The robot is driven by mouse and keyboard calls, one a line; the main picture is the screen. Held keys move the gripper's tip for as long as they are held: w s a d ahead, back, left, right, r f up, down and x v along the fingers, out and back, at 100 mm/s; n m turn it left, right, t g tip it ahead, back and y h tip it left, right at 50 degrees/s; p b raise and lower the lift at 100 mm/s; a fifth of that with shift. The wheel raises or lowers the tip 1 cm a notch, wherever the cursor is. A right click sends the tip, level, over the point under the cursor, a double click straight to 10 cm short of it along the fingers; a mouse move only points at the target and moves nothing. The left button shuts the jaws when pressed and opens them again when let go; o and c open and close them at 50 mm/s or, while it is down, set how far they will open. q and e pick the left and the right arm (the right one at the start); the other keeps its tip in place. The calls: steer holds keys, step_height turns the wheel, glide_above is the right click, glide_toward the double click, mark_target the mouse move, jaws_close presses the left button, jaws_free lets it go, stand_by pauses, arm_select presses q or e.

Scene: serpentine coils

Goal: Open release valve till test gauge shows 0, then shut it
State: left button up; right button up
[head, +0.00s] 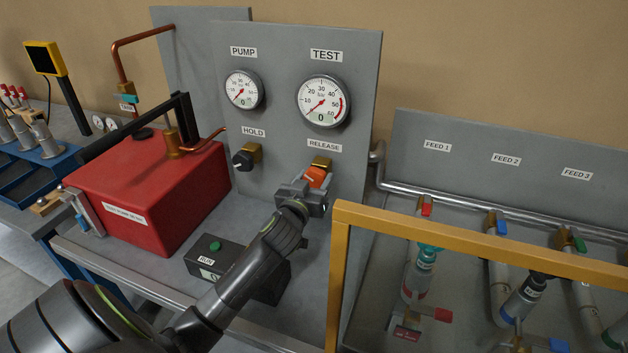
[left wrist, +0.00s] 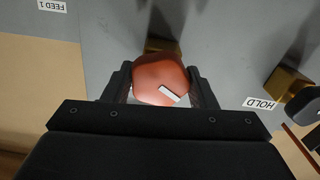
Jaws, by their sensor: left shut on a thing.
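The orange release valve knob (head: 316,177) sits under the RELEASE label on the grey panel (head: 290,130). My left gripper (head: 306,187) is shut on this knob. In the left wrist view the orange knob (left wrist: 160,82) lies between the two fingers, with a white mark pointing at a slant. The test gauge (head: 324,101) is above it; its needle points to the lower left and its digital window reads 0. The pump gauge (head: 242,90) also reads 0. My right gripper is not in view.
A black hold knob (head: 243,160) is left of the release valve. A red tank (head: 150,190) and a box with a green RUN button (head: 215,246) stand on the bench. A yellow frame (head: 480,240) and feed pipes are at the right.

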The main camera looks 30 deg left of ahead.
arm_select(q)
steer(key=m+p, duration=0.2)
steer(key=m, duration=0.4)
steer(key=m+p, duration=0.1)
steer(key=m, duration=0.2)
steer(key=shift+r+m+p, duration=0.1)
steer(key=shift+m+p, duration=0.2)
steer(key=shift+m, duration=0.1)
steer(key=shift+m+p, duration=0.35)
steer(key=shift+m, duration=0.65)
steer(key=o, duration=1)
